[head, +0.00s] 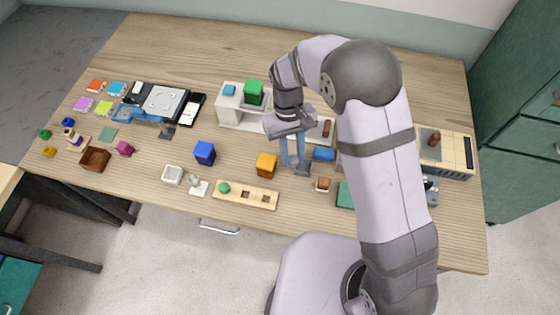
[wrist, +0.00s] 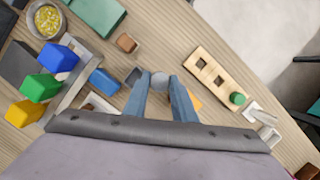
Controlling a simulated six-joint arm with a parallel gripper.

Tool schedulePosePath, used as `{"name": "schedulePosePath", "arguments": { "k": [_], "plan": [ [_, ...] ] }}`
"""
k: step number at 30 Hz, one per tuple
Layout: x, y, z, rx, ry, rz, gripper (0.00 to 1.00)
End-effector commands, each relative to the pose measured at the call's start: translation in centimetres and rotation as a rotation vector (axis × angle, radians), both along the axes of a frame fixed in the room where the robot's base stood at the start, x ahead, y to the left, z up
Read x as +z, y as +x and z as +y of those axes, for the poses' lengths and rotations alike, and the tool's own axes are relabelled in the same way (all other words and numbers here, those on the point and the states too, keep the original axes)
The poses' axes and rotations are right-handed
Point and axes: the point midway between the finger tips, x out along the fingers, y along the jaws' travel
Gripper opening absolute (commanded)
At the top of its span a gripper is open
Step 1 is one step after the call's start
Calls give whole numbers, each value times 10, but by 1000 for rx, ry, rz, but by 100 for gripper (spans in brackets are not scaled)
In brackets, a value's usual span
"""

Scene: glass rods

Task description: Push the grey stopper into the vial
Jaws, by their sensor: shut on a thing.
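My gripper (head: 292,164) points down over the front middle of the table. In the wrist view its two blue fingers (wrist: 160,82) are closed on a small round grey top, which I take for the grey stopper (wrist: 159,79). A dark grey block (wrist: 133,76) is beside the left fingertip; it also shows right of the fingertips in the head view (head: 304,169). I cannot make out the vial in either view. Whether the stopper touches anything below is hidden.
A white shelf (head: 231,115) is behind.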

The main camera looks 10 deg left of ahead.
Motion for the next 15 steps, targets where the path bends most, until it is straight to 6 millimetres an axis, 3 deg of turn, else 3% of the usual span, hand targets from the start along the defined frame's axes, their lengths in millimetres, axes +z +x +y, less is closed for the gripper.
{"name": "schedulePosePath", "arguments": {
  "k": [1, 6, 15],
  "plan": [
    [2, 17, -2, 6, 0, 0, 3],
    [-3, 62, -2, 130, 1, 0, 3],
    [5, 126, 11, 471, 0, -2, 3]
  ]
}}
